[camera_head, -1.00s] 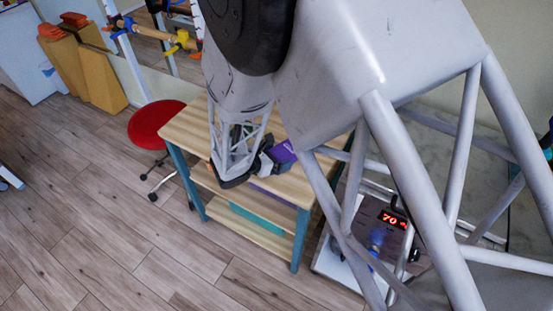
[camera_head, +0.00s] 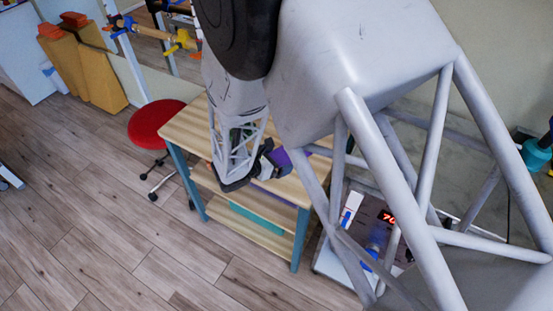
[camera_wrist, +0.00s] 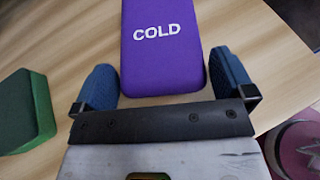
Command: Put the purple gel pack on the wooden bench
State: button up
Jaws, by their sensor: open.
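The purple gel pack (camera_wrist: 160,60), marked COLD, appears to lie flat on the wooden top in the wrist view. A bit of it shows behind my gripper in the head view (camera_head: 280,158). My gripper (camera_wrist: 165,80) is open, its blue pads on either side of the pack's near end with a visible gap at each side. In the head view my gripper (camera_head: 268,160) is low over the wooden bench (camera_head: 187,126), which has teal legs and lower shelves. My arm hides much of the bench top.
A green block (camera_wrist: 25,110) lies left of my gripper on the wood. A pink round thing (camera_wrist: 300,150) is at lower right. A red stool (camera_head: 157,122) stands left of the bench; a device with a red display (camera_head: 387,217) stands to its right. Floor in front is clear.

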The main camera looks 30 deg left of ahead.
jog(key=shift+r, duration=0.1)
jog(key=v, duration=1.2)
dwell(0.9)
jog(key=w+d+r+m+g+h, duration=0.1)
jog(key=w+d+r+m+g, duration=0.35)
jog(key=d, duration=0.65)
jog(key=w+d+r+m+g, duration=0.1)
jog(key=d+r+m+g, duration=0.1)
jog(key=d+r+m, duration=0.7)
jog(key=w+d+r+m+g+h, duration=0.1)
jog(key=w+d+r+m+g, duration=0.3)
jog(key=d, duration=0.8)
jog(key=s+d+r+m+y, duration=0.3)
jog(key=s+d+r+m, duration=0.3)
jog(key=d, duration=0.5)
jog(key=s+d+r+m+y, duration=0.4)
jog(key=s+d+r+m, duration=0.2)
jog(key=s+d+m, duration=0.2)
jog(key=s+d, duration=0.2)
jog(key=d, duration=0.1)
jog(key=shift+s+r, duration=0.2)
jog(key=shift+r, duration=0.1)
